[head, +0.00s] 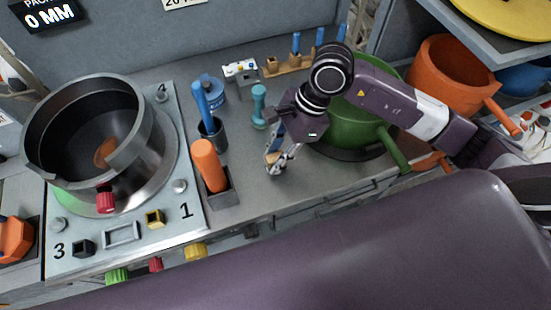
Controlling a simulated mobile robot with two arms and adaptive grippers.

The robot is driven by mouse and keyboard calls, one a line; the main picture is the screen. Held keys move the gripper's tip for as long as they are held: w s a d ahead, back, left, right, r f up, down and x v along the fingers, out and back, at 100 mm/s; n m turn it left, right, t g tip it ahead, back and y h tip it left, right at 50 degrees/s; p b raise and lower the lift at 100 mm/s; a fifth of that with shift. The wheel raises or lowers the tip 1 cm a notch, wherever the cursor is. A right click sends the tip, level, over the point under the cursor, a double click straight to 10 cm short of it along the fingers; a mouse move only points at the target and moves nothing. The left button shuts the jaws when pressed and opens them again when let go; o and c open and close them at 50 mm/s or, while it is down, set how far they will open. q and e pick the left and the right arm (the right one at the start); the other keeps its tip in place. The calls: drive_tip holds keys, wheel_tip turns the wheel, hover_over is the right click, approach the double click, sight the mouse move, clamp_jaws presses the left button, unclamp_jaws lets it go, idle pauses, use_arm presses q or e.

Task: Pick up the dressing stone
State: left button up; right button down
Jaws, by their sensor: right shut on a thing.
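My right gripper (281,163) reaches down over the grey bench just right of the orange-handled tool. It is shut on a small blue and tan piece, which I take to be the dressing stone (273,156). The gripper and wrist hide much of this piece, and I cannot tell whether it touches the bench. My left gripper is not in view.
A round metal press pot (95,130) stands on a numbered plate at left. An orange-handled tool (208,165), a blue-handled tool (203,103) and a teal dumbbell-shaped piece (258,105) stand close by. A green pot (355,128) is behind my right arm.

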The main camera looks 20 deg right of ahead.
sight(276, 156)
drive_tip(key=shift+r, duration=0.1)
drive_tip(key=shift+r, duration=0.3)
wheel_tip(276, 156, up, 19)
drive_tip(key=b, duration=0.3)
drive_tip(key=shift+r, duration=0.15)
